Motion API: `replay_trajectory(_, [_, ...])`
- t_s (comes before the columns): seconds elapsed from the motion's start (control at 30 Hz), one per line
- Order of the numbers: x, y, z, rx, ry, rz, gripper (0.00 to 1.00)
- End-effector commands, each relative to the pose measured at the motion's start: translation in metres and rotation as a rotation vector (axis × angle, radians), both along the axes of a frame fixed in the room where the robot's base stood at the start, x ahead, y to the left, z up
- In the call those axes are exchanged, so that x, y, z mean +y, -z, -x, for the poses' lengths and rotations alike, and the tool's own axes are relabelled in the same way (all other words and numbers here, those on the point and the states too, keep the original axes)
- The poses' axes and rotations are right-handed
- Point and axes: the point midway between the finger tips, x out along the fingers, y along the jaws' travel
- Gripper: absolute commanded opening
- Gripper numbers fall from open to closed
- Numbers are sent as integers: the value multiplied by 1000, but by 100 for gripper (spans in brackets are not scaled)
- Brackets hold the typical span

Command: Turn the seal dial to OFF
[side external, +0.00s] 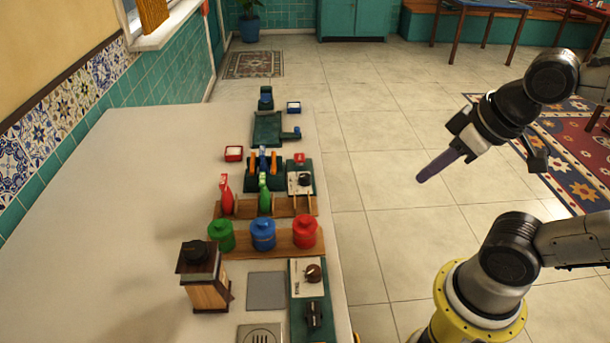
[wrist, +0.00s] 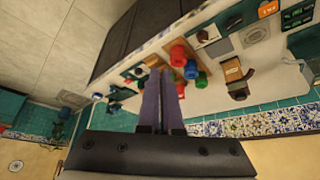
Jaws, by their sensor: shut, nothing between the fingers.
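My gripper (side external: 421,178) is shut and empty, with long purple fingers. It hangs in the air to the right of the counter, well apart from everything on it; its fingertips (wrist: 161,72) also show in the wrist view. Several dials stand on the counter. A brown knob (side external: 313,273) sits on a white panel at the near right, with a black knob (side external: 314,315) on a dark green base in front of it. Farther back is a smaller black knob (side external: 303,179) on a white plate. Labels are too small to read, so I cannot tell which is the seal dial.
The white counter (side external: 130,200) is bare on its left. Red (side external: 305,232), blue (side external: 262,235) and green (side external: 221,236) canisters stand in a row on a wooden base. A wooden box with a black top (side external: 205,280) stands at the near left. Open tiled floor lies right of the counter.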

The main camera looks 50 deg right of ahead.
Motion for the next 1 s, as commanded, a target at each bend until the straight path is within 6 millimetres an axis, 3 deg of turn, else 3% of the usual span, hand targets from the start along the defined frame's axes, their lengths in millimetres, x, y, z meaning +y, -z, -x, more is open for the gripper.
replay_trajectory(0.03, [0,0,0,0,4,-2,13])
replay_trajectory(0.2, [0,-1,1,8,82,-44,43])
replay_trajectory(0.37, [0,-35,-18,-29,244,-135,72])
replay_trajectory(0.4, [0,-43,-26,-27,286,-157,74])
replay_trajectory(0.57, [-3,-70,-64,-5,442,-230,74])
replay_trajectory(0.73, [-10,-86,-118,42,612,-294,74])
replay_trajectory(0.87, [-17,-86,-168,90,749,-332,74])
replay_trajectory(1.0, [-28,-72,-221,145,882,-357,74])
